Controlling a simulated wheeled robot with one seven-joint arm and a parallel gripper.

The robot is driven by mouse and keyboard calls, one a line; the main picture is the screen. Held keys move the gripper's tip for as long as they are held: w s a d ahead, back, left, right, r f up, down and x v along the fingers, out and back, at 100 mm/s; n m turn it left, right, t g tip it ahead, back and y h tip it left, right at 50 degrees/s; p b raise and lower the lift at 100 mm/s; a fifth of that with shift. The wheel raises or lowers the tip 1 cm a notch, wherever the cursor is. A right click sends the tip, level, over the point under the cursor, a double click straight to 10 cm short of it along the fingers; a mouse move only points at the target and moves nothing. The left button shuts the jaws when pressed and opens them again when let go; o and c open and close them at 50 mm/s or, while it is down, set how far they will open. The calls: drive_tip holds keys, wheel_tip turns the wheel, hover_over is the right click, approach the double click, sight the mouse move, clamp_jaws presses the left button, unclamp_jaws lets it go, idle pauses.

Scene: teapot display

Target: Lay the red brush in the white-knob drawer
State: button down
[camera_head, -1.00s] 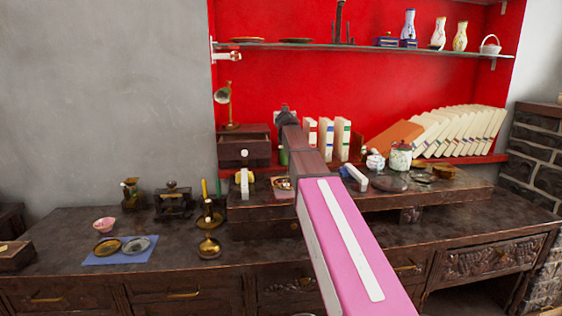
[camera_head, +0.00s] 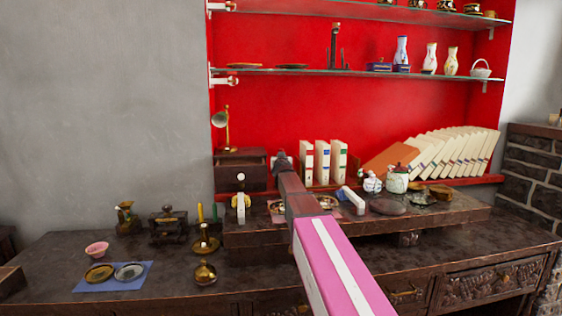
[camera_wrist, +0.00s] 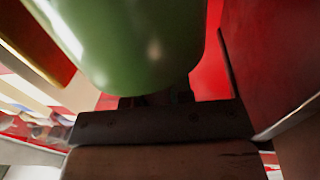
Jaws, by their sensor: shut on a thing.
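The white-knob drawer (camera_head: 228,181) sits in a small dark wooden box at the back left of the raised shelf. Its white knob (camera_head: 241,177) faces me; I cannot tell from here whether it stands ajar. My gripper (camera_head: 282,160), at the far end of my pink and dark arm, is just right of this box, before the red wall. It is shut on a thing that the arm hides. I cannot make out the red brush in either view. In the wrist view a glossy green rounded thing (camera_wrist: 135,45) fills the upper middle, very close.
White books (camera_head: 322,163) stand right of my gripper, with a leaning row further right. A white and yellow object (camera_head: 240,207) stands before the drawer box. A jar (camera_head: 397,180) and a dark disc (camera_head: 387,206) are on the shelf's right. Glass shelves hang above.

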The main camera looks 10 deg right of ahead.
drive_tip(key=shift+f, duration=0.1)
drive_tip(key=c, duration=1)
unclamp_jaws()
drive_tip(key=s, duration=0.4)
drive_tip(key=s+a, duration=0.1)
drive_tip(key=s, duration=0.7)
drive_tip(key=shift+a, duration=0.25)
